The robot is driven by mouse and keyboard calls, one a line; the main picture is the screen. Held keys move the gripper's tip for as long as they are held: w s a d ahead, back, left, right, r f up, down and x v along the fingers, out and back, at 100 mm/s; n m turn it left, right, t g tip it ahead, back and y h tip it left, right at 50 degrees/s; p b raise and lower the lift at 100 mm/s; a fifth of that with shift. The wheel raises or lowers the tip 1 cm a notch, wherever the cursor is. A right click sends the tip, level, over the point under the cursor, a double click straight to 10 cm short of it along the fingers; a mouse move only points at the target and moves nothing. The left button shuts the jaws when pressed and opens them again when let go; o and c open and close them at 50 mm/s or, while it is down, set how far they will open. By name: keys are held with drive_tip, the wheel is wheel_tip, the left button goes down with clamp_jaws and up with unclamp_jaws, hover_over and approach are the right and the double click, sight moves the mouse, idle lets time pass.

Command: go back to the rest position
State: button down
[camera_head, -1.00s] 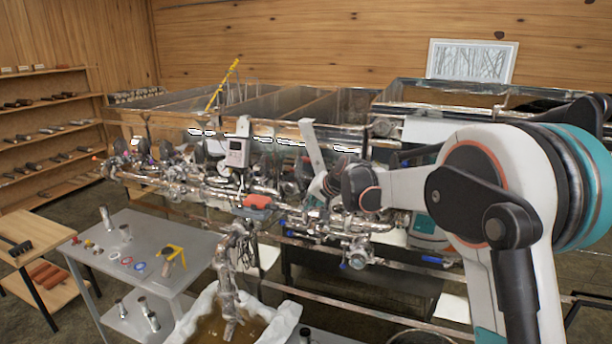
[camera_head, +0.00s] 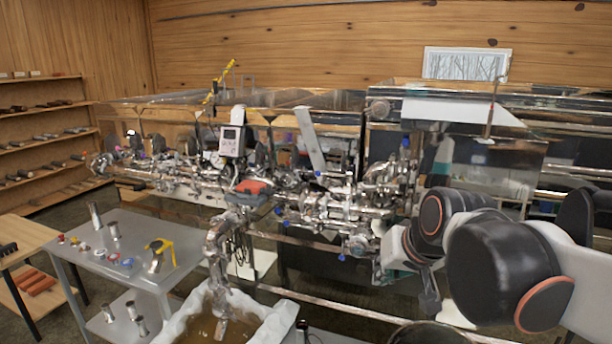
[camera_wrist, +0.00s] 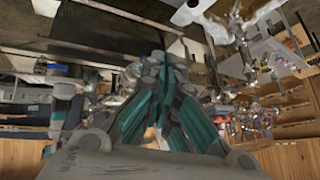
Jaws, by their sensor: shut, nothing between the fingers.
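My gripper (camera_wrist: 163,68) fills the middle of the wrist view, its teal and grey fingers drawn together with nothing seen between them. In the head view my arm is folded low at the right, in front of the evaporator's pipework. The end of the gripper there looks small and partly hidden by the arm, near the lower pipes. The steel evaporator (camera_head: 345,100) stands behind, with its valves and pipes running along the front.
A grey table (camera_head: 135,262) with small parts and a yellow-handled tool stands at the left. A white-lined tub (camera_head: 262,335) of brown liquid sits below the spout. Shelves (camera_head: 40,150) line the left wall. A front rail crosses near my arm.

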drive_tip(key=s+d+f+h+b, duration=0.1)
drive_tip(key=s+d+f+b, duration=0.1)
drive_tip(key=s+f, duration=0.4)
drive_tip(key=s+d+f+n+b, duration=0.1)
drive_tip(key=s+d+f+b, duration=0.2)
drive_tip(key=s+f, duration=0.4)
drive_tip(key=shift+s+h, duration=0.4)
drive_tip(key=shift+s, duration=0.8)
drive_tip(key=shift+d, duration=0.1)
